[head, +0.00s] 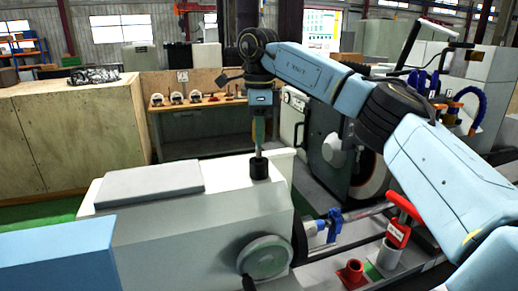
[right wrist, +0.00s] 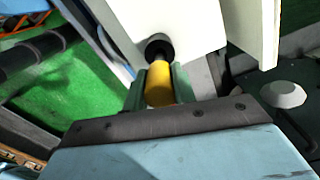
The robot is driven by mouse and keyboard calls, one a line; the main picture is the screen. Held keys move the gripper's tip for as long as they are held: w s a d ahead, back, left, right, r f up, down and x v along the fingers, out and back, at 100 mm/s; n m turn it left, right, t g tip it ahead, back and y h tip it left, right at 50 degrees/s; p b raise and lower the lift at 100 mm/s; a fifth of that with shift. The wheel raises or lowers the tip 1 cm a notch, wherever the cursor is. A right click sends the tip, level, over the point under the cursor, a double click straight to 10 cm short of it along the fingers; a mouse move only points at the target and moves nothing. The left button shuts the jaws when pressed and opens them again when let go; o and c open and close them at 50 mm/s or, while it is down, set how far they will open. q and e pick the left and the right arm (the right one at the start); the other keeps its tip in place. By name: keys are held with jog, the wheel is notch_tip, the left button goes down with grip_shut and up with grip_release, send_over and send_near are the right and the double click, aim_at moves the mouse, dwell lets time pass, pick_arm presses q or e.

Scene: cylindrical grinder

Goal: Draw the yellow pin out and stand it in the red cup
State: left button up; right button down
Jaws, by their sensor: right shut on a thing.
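The yellow pin (right wrist: 158,85) is upright between the two fingers of my right gripper (right wrist: 160,88), which is shut on it. In the head view, my right gripper (head: 259,132) points down over a black round holder (head: 260,169) on the white machine top. A dark part below the gripper meets or lines up with this holder; I cannot tell how deep the pin sits. The holder also shows in the right wrist view (right wrist: 159,47). The red cup (head: 352,272) stands on the machine bed at the lower right. My left gripper is not in view.
A grey slab (head: 150,182) lies on the machine top left of the holder. A handwheel (head: 264,258) is on its front. A grey cup (head: 388,256) with a red tag and handle stands right of the red cup, near a blue clamp (head: 335,222).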

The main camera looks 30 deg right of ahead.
jog(key=shift+r+p, duration=0.55)
jog(key=shift+r, duration=5.3)
